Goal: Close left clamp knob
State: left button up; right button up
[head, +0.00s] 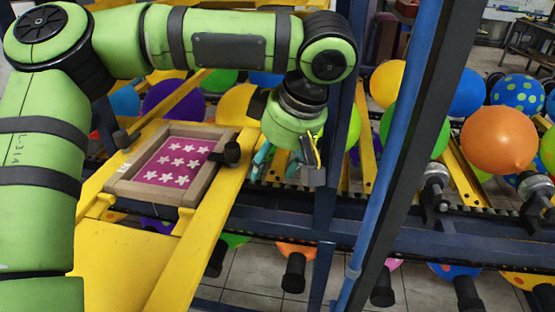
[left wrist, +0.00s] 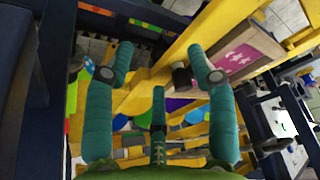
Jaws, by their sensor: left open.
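The screen frame (head: 203,183) is a wooden frame around a magenta panel (head: 172,160) with white stars. A black clamp knob (head: 231,153) sits at its right side and another black knob (head: 121,138) at its left; I cannot tell which one the task calls left. My left gripper (head: 285,163) hangs pointing down, just right of the nearer knob and apart from it. In the left wrist view its teal fingers (left wrist: 161,65) are spread and empty, with a black knob (left wrist: 181,78) beyond them, beside the frame (left wrist: 255,40). My right gripper is out of view.
Yellow rails (head: 198,235) carry the frame. A dark blue post (head: 340,120) stands close to the right of my left gripper. Balloons, such as an orange one (head: 499,140), fill the racks around. Black balloon holders (head: 294,272) hang below the beam.

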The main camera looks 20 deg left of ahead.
aim_at(123, 140)
jog(key=k, duration=1)
